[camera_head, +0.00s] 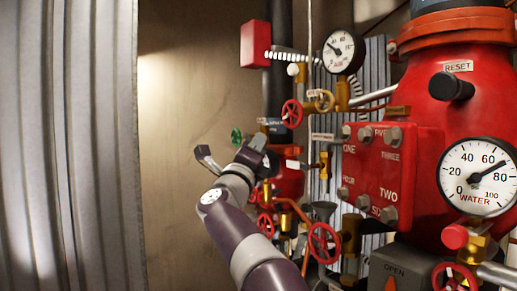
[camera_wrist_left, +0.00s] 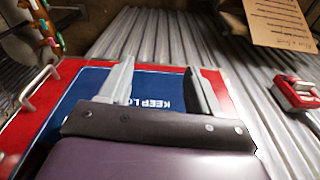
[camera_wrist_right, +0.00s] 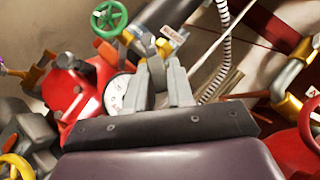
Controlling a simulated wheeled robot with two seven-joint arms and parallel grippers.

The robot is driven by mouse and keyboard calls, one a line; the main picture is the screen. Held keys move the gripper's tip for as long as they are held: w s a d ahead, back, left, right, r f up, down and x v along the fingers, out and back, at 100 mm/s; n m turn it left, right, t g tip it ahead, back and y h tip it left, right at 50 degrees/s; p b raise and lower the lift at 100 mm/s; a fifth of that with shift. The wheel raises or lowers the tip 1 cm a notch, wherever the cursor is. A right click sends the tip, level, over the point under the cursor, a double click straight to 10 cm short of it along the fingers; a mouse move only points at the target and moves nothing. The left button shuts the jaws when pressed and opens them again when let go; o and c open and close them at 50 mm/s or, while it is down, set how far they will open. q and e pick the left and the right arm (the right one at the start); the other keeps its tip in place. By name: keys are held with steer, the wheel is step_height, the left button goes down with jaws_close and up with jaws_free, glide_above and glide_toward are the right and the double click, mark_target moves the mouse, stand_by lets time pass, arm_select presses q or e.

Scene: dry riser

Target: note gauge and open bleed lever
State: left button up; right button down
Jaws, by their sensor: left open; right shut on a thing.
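My right gripper (camera_head: 268,158) reaches into the pipework left of the red valve body. In the right wrist view its fingers (camera_wrist_right: 160,82) are shut on a small fitting, mostly hidden; I cannot tell whether it is the bleed lever. The water gauge (camera_head: 478,178) has its needle between 60 and 80. A smaller gauge (camera_head: 342,51) at the top has its needle pointing up-left; its numbers are too small to read. My left gripper (camera_wrist_left: 160,86) is open and empty above a blue sign panel (camera_wrist_left: 80,95); it is not in the head view.
Around the right gripper are a green handwheel (camera_head: 236,136), a red handwheel (camera_head: 292,113) and a lower red handwheel (camera_head: 324,242). A red cover plate (camera_head: 368,168) with bolts stands right of it. Corrugated metal (camera_head: 68,150) lies left. A paper tag (camera_wrist_left: 280,22) shows in the left wrist view.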

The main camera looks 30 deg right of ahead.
steer(key=shift+s+a+r, duration=0.1)
steer(key=shift+s+r, duration=0.1)
steer(key=shift+r, duration=0.35)
steer(key=c, duration=1.3)
jaws_free()
steer(key=shift+c, duration=0.2)
steer(key=shift+o, duration=1.3)
steer(key=shift+w+f, duration=0.15)
steer(key=shift+w, duration=0.15)
steer(key=shift+w+a+f, duration=0.1)
steer(key=shift+w+f, duration=0.2)
steer(key=shift+w, duration=0.2)
arm_select(q)
step_height(320, 180, down, 8)
steer(key=b, duration=0.8)
steer(key=shift+w, duration=0.3)
arm_select(e)
steer(key=v, duration=1.2)
steer(key=shift+s+a+f, duration=0.15)
steer(key=shift+s+f, duration=0.05)
steer(key=shift+f, duration=0.1)
steer(key=shift+r, duration=0.1)
